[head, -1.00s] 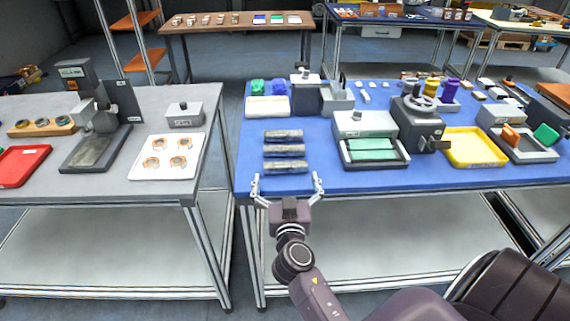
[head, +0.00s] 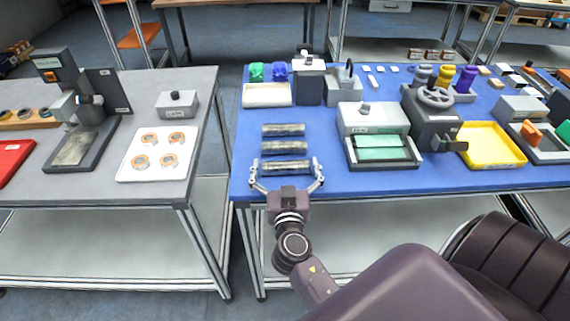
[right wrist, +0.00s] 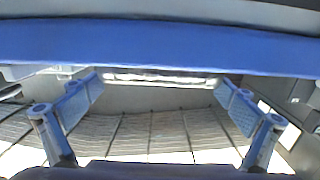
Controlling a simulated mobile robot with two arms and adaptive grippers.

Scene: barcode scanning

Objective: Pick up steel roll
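Three steel rolls lie in a column on the blue table: a near one (head: 286,166), a middle one (head: 284,147) and a far one (head: 283,129). My right gripper (head: 287,164) is open at the table's front edge. Its fingers stand beside the two ends of the near roll, with what look like small gaps. In the right wrist view, the spread fingers (right wrist: 159,86) have a bright metallic bar, apparently the near roll (right wrist: 160,78), between their tips. My left gripper is not in view.
On the blue table (head: 335,183), a grey device with a green-filled tray (head: 382,147) stands right of the rolls. A yellow tray (head: 493,163) is farther right. A white box (head: 267,95) lies behind the rolls. A grey table (head: 75,187) stands left, across a gap.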

